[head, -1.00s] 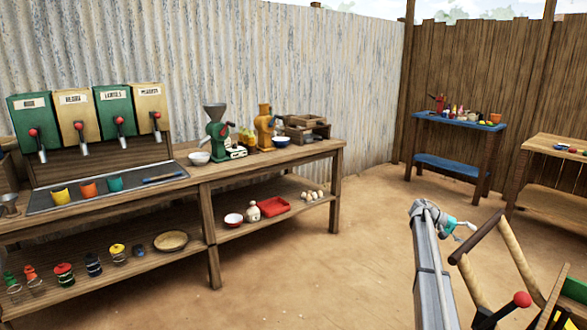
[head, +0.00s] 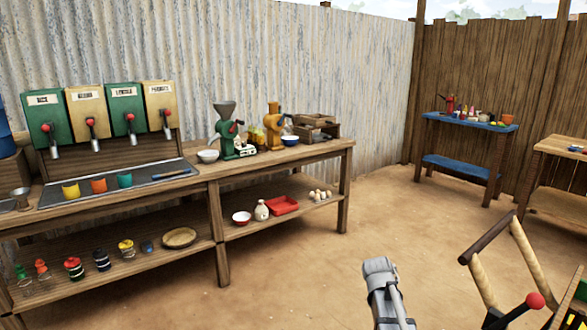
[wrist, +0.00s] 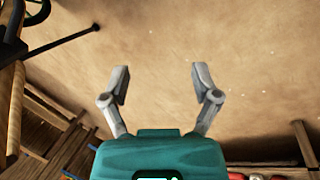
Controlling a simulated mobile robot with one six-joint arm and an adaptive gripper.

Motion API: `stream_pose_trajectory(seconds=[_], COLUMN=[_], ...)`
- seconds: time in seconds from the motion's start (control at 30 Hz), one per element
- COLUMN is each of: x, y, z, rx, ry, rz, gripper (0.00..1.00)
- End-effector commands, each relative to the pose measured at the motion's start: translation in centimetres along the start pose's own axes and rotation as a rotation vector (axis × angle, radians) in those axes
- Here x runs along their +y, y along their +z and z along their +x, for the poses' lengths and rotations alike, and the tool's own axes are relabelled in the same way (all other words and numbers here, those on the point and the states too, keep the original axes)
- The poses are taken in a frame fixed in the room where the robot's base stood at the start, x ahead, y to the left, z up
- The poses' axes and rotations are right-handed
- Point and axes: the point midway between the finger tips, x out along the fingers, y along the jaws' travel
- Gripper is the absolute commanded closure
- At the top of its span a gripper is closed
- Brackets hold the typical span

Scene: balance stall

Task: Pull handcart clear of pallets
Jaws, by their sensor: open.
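The handcart shows in part at the lower right of the head view: a wooden handle frame (head: 534,262) with a dark crossbar and pale side poles. A lever with a red knob (head: 535,300) stands beside it. Its body is mostly cut off by the picture edge. In the wrist view, what looks like the handle's pale pole (wrist: 16,115) is at the left edge. My gripper (wrist: 160,80) is open and empty over bare ground, right of that pole. In the head view only my arm link shows. I cannot make out pallets for certain.
A long wooden bench (head: 285,160) with dispensers and grinders stands along the metal wall at left. A blue table (head: 458,170) and a wooden table (head: 560,148) stand at the back right. Bare dirt floor (head: 300,270) is open between them.

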Motion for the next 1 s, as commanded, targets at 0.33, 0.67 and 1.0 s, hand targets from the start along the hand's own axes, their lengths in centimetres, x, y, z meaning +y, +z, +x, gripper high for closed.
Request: stream_pose_trajectory(seconds=[0.33, 0.67, 1.0], x=[-7.5, -9.5, -8.1], y=[9.0, 11.6, 11.7], z=[-0.5, -2.8, -7.0], rx=[0.044, 0.057, 0.056], ry=[-0.231, -0.312, -0.31], rz=[-0.068, -0.094, -0.093], gripper=[0.21, 0.21, 0.21])
